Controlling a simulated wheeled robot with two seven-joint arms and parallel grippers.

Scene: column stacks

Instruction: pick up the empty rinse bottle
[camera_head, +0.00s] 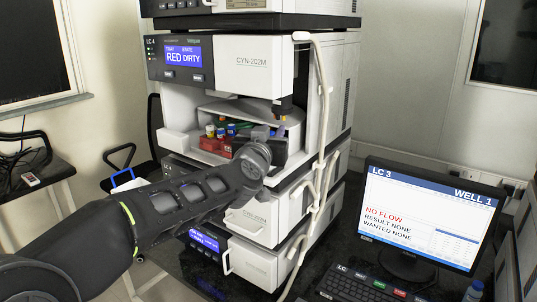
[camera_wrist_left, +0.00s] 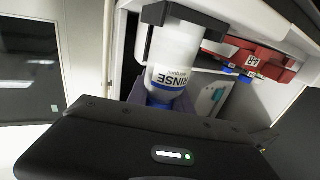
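The rinse bottle (camera_wrist_left: 176,55) shows in the left wrist view, white with a blue cap and a label whose "RINSE" lettering appears upside down. My right gripper is in neither view. Whether the bottle is empty I cannot tell.
A red rack (camera_head: 209,144) with coloured-cap vials stands in the bay, left of my gripper; it also shows in the wrist view (camera_wrist_left: 250,58). A pale hose (camera_head: 322,90) hangs down the unit's front edge. A monitor (camera_head: 425,215) reading "LC 3, NO FLOW" stands right.

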